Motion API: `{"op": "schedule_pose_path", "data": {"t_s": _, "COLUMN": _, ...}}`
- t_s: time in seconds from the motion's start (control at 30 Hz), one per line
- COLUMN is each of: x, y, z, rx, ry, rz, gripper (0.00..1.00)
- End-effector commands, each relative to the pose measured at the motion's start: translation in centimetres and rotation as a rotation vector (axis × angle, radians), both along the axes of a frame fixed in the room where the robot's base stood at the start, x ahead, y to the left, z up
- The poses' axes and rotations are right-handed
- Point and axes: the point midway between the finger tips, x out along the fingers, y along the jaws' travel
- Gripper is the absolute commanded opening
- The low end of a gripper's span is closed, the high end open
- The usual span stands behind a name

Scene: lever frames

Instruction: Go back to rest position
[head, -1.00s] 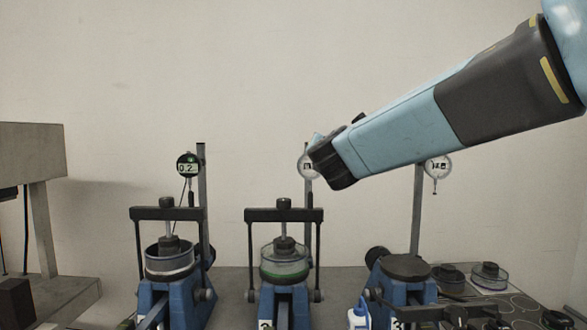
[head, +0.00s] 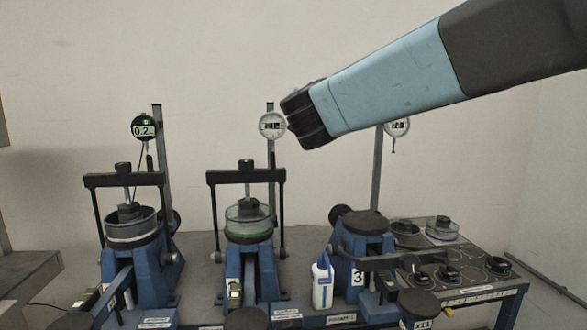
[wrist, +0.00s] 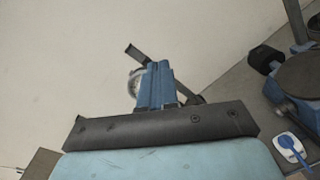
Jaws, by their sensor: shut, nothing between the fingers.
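My arm (head: 385,85) reaches in from the upper right in the head view and ends in a black wrist part in front of the wall. The fingers are hidden there. In the wrist view my gripper (wrist: 158,66) shows as blue fingers held together, shut with nothing between them. It points at the wall and overlaps a round dial gauge (wrist: 134,83) and its dark post. In the head view a dial gauge (head: 272,125) stands just left of the wrist part. I cannot tell how far apart they are.
Blue lever frames, the left (head: 135,240), middle (head: 248,250) and right (head: 365,235), stand on the table. A digital gauge (head: 144,127) is at the left. A white-and-blue bottle (head: 322,283) stands before the right frame. Weights and dishes (head: 442,228) lie at right. Wall space above is clear.

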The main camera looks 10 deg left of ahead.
Motion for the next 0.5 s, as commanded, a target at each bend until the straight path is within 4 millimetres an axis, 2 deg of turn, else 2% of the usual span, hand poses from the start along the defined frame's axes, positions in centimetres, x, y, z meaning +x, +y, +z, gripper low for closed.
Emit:
{"op": "schedule_pose_path", "data": {"t_s": 0.03, "x": 0.0, "y": -2.4, "z": -0.3, "rx": 0.060, "ry": 0.028, "rz": -0.056, "gripper": 0.00}}
{"op": "schedule_pose_path", "data": {"t_s": 0.2, "x": -1.0, "y": -11.1, "z": -2.7, "rx": 0.334, "ry": 0.148, "rz": -0.283, "gripper": 0.00}}
{"op": "schedule_pose_path", "data": {"t_s": 0.37, "x": -3.4, "y": -18.3, "z": -5.7, "rx": 0.606, "ry": 0.243, "rz": -0.500, "gripper": 0.00}}
{"op": "schedule_pose_path", "data": {"t_s": 0.5, "x": -6.5, "y": -23.2, "z": -8.7, "rx": 0.852, "ry": 0.314, "rz": -0.684, "gripper": 0.00}}
